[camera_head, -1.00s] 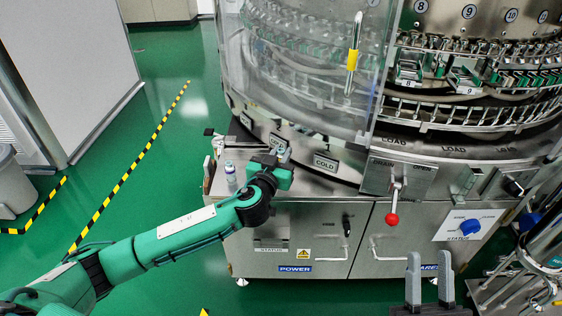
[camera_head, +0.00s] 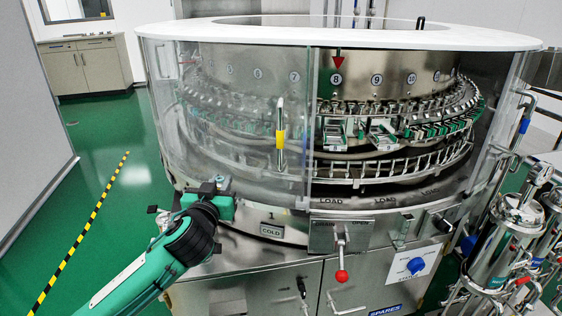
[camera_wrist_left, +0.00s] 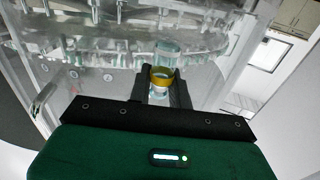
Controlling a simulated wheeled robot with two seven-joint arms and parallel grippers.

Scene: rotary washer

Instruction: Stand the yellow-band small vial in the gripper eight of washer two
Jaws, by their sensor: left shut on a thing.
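My left gripper (camera_head: 220,184) is in front of the washer's clear guard at the left. In the left wrist view it is shut on a small clear vial with a yellow band (camera_wrist_left: 161,78), between its dark fingers. In the head view the vial is too small to make out clearly. The washer (camera_head: 290,235) has a ring of numbered stations. The plate for eight (camera_head: 336,79) is under a red pointer, in the opening right of the clear panel. A metal washer gripper (camera_head: 334,133) sits below that plate. My right gripper is out of view.
The clear curved guard (camera_head: 240,130) with a yellow-gripped handle (camera_head: 280,140) stands between my left gripper and the opening. A red-knobbed lever (camera_head: 341,274) sticks out below. Steel filter housings (camera_head: 518,225) and pipes crowd the right. Green floor is free at left.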

